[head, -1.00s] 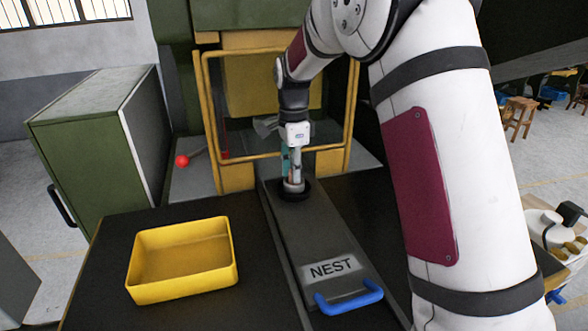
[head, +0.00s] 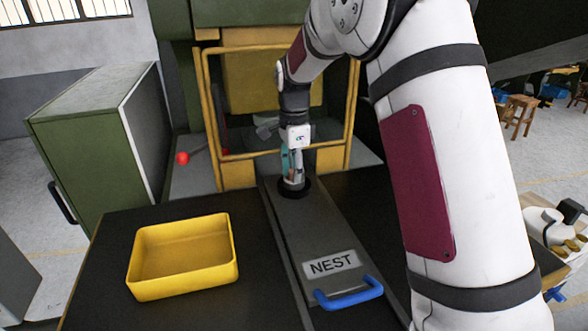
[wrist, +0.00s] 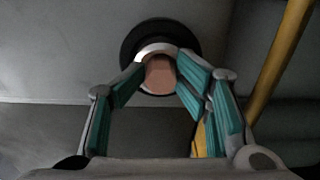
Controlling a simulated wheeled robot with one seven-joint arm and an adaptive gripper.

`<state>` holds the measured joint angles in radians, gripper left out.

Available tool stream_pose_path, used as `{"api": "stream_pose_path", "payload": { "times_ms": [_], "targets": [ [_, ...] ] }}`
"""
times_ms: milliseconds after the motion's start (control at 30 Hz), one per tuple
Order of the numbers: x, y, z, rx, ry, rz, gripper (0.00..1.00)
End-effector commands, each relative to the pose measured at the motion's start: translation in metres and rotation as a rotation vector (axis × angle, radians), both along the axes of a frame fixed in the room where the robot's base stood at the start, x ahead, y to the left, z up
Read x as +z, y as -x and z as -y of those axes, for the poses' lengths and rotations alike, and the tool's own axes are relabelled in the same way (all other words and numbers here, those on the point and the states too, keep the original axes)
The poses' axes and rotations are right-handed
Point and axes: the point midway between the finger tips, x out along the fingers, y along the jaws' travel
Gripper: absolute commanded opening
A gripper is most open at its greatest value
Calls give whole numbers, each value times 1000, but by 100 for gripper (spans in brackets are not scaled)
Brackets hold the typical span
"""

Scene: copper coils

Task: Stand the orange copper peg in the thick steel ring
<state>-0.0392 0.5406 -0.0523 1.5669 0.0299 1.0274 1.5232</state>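The orange copper peg (wrist: 160,76) shows end-on in the wrist view, between the two teal finger pads. My gripper (wrist: 161,68) appears shut on it with the fingertips, one pad at each side. The pale steel ring (wrist: 155,48) curves around the peg's far side, on a dark round base (wrist: 130,42). The peg appears to be within the ring's outline; how deep it sits cannot be told. In the head view my gripper (head: 292,184) points straight down over the dark base at the far end of the nest plate. The peg is hidden there by the fingers.
The grey nest plate (head: 305,228) has a label and a blue handle (head: 349,294) at its near end. An empty yellow bin (head: 133,273) stands to the left on the dark table. A yellow guard frame (head: 208,115) stands close behind my gripper.

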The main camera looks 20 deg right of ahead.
Motion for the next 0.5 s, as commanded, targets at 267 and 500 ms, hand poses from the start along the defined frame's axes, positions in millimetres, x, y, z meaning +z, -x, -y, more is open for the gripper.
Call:
{"api": "stream_pose_path", "payload": {
  "times_ms": [267, 500],
  "targets": [
    [-6, 3, 0, 0, -1, -17, 42],
    [5, 3, 0, 0, -1, -13, 42]
  ]
}}
